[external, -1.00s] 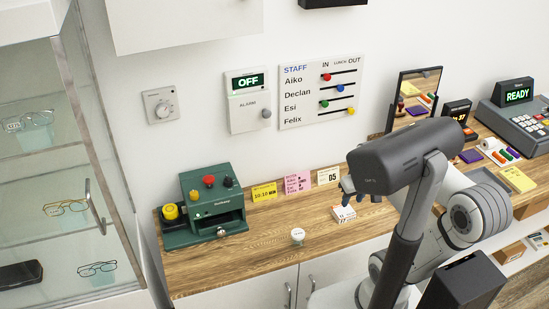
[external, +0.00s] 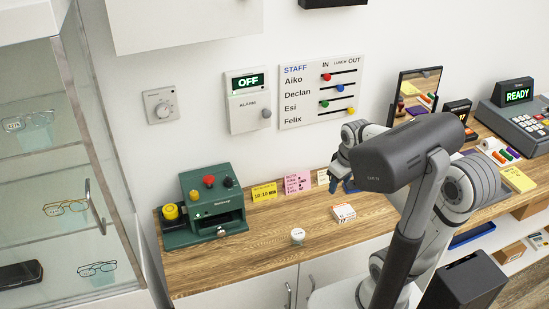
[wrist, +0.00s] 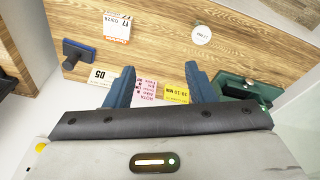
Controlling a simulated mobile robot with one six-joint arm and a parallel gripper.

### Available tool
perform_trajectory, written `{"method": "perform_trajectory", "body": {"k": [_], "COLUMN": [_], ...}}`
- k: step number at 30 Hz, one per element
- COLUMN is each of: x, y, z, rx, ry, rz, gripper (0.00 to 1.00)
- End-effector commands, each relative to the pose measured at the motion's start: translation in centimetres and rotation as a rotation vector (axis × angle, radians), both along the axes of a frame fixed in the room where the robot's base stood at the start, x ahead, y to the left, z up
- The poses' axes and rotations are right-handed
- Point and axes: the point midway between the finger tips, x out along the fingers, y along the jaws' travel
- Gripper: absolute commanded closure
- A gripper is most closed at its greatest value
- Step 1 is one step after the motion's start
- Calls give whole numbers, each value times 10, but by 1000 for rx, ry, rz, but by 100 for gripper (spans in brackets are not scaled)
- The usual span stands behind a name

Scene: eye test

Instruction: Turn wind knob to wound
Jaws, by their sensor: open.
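A green machine (external: 205,208) stands at the left end of the wooden counter. It has a yellow knob (external: 170,212), a red knob (external: 209,181), a dark knob (external: 228,182) and a small silver knob (external: 221,232) low on its front. I cannot read a wind or wound label on any of them. Part of the machine shows at the right of the wrist view (wrist: 240,88). My gripper (wrist: 161,84) is open and empty, its blue fingers apart above the note cards. In the external view it is right of the machine, partly behind my arm.
A yellow card (external: 264,192), a pink card (external: 297,182) and a pale card (external: 322,177) stand along the wall. A white round object (external: 298,235) and a small box (external: 344,213) sit on the counter. A glass cabinet (external: 95,150) borders the left.

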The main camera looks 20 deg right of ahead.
Motion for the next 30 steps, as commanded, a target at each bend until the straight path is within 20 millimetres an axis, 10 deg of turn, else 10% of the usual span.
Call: {"method": "perform_trajectory", "body": {"k": [6,15,30], "x": [91,188,232], "y": [63,184,399], "z": [40,51,-12], "rx": [-104,-223,-325], "ry": [43,79,85], "rz": [631,1515,2809], "gripper": [50,50,50]}}
